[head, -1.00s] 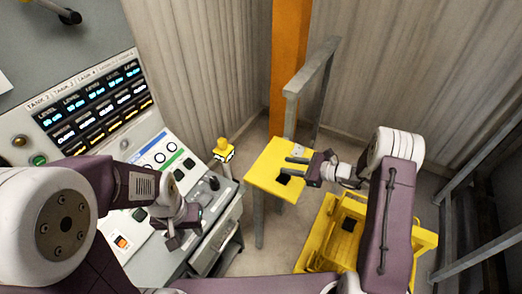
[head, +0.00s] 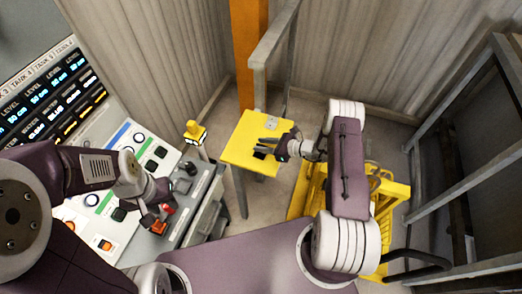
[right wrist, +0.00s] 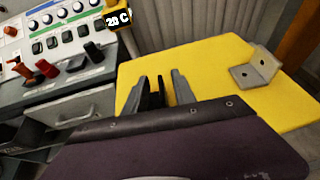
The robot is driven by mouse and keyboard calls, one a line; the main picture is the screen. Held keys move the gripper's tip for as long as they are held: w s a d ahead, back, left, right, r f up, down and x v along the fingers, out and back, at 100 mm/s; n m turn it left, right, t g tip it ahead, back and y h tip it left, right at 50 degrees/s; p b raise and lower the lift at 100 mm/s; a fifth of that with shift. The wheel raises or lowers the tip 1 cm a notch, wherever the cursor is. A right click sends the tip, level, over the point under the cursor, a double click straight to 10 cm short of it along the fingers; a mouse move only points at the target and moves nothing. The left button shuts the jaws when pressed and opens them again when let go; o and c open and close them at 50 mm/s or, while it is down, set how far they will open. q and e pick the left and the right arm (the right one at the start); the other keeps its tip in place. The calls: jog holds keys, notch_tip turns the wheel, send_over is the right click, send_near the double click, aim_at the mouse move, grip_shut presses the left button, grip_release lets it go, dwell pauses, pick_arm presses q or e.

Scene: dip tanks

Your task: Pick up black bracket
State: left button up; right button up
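The black bracket (head: 260,153) lies on the yellow table (head: 236,150) near its front right edge. My right gripper (head: 266,145) is over that edge, with its fingers reaching over the bracket. In the right wrist view, the black bracket (right wrist: 157,96) stands between the two fingers of my right gripper (right wrist: 161,90), which are apart. Some gap seems to show beside it, and its lower part is hidden. My left gripper (head: 158,215) is over the control console by red and orange controls; its fingers are too unclear to read.
A grey bracket (right wrist: 257,70) sits on the table, right of my right gripper in the wrist view. A yellow-capped post (head: 195,131) stands left of the table. The control console (head: 115,215) is at left, a yellow cart (head: 386,190) at right. A grey frame (head: 260,75) rises behind the table.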

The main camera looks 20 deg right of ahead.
aim_at(258, 144)
jog(key=x, duration=0.4)
jog(key=shift+w+a+r+p, duration=0.1)
jog(key=shift+w+a+p, duration=0.1)
jog(key=shift+p, duration=0.2)
jog(key=shift+w+a+f, duration=0.25)
jog(key=shift+s+d+r, duration=0.1)
jog(key=shift+s+r, duration=0.05)
jog(key=c, duration=0.4)
grip_shut()
